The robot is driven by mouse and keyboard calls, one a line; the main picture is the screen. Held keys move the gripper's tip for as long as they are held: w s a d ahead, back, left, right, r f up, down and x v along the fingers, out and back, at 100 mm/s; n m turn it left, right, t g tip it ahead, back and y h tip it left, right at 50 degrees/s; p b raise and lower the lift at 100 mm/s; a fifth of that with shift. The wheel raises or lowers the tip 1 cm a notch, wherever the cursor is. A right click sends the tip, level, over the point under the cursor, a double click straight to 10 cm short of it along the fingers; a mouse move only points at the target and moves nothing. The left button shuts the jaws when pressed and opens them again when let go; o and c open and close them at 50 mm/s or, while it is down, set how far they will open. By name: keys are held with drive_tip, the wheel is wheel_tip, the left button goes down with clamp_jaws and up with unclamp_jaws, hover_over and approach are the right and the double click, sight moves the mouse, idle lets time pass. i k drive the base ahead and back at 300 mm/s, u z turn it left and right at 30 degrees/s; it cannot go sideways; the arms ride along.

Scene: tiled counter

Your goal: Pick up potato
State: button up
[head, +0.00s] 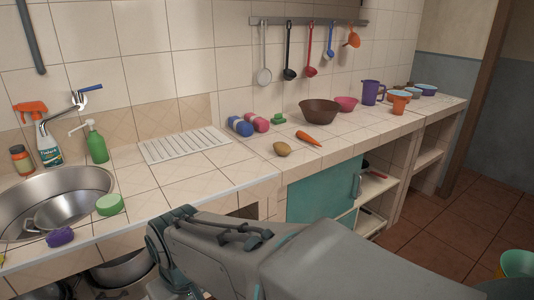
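The potato (283,149) is small, tan and oval. It lies on the tiled counter near its front edge in the head view, just left of an orange carrot (308,139). My arm reaches in from the lower right, in front of the counter. My gripper (160,240) is at the arm's left end, below and left of the potato and apart from it. Its fingers are mostly hidden or too unclear to tell whether they are open or shut.
A brown bowl (320,112), pink bowl (346,104) and purple jug (371,92) stand behind and right of the potato. Blue (240,126) and pink (257,122) rolls lie behind it. A sink (90,180) is at left. The counter left of the potato is clear.

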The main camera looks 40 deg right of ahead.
sight(283, 149)
drive_tip(key=z, duration=0.3)
drive_tip(key=k, duration=0.65)
drive_tip(key=u, duration=0.1)
drive_tip(key=i, duration=0.8)
drive_tip(key=z, duration=0.65)
drive_tip(key=i, duration=0.85)
drive_tip(key=z, duration=0.85)
drive_tip(key=k, duration=0.5)
drive_tip(key=z, duration=1.65)
drive_tip(key=i, duration=2)
